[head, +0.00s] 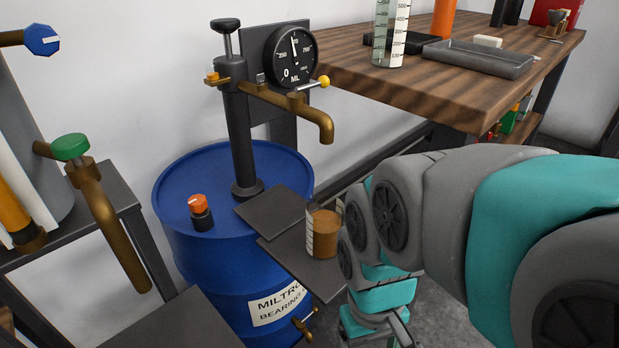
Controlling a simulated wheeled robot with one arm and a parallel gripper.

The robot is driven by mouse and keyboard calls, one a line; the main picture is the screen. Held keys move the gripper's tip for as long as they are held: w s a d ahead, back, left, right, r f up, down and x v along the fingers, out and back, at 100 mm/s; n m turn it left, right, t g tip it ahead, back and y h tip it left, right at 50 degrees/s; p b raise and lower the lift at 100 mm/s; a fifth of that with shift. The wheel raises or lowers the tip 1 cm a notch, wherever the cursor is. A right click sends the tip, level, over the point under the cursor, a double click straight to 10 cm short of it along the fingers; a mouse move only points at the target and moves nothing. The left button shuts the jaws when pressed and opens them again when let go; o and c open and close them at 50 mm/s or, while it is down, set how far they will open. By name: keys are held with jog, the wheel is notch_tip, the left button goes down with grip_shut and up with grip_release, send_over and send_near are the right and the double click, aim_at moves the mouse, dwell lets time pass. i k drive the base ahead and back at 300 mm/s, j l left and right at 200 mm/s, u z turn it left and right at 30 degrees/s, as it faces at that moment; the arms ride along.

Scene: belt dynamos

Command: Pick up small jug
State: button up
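A small clear jug (324,236) with graduation marks and brown liquid in it stands upright on a dark flat shelf (283,255) beside the blue barrel. My arm passes just right of the jug and in front of part of its right side. The end of my arm, with my gripper (385,338), points down below and to the right of the jug, at the bottom edge of the head view. The fingertips are cut off or hidden, so I cannot tell whether they are open. The jug appears clear of the gripper.
The blue barrel (190,240) carries a pump with a brass spout (325,128) above the jug and a round gauge (291,55). A wooden table (440,75) with a tall graduated cylinder (391,35) stands behind. A green-handled tap (72,148) hangs at left.

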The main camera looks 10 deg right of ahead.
aim_at(324, 214)
jog(key=k+j+u, duration=0.2)
jog(key=k, duration=0.3)
jog(key=k+j+u, duration=0.15)
jog(key=k+j, duration=0.2)
jog(key=k, duration=0.2)
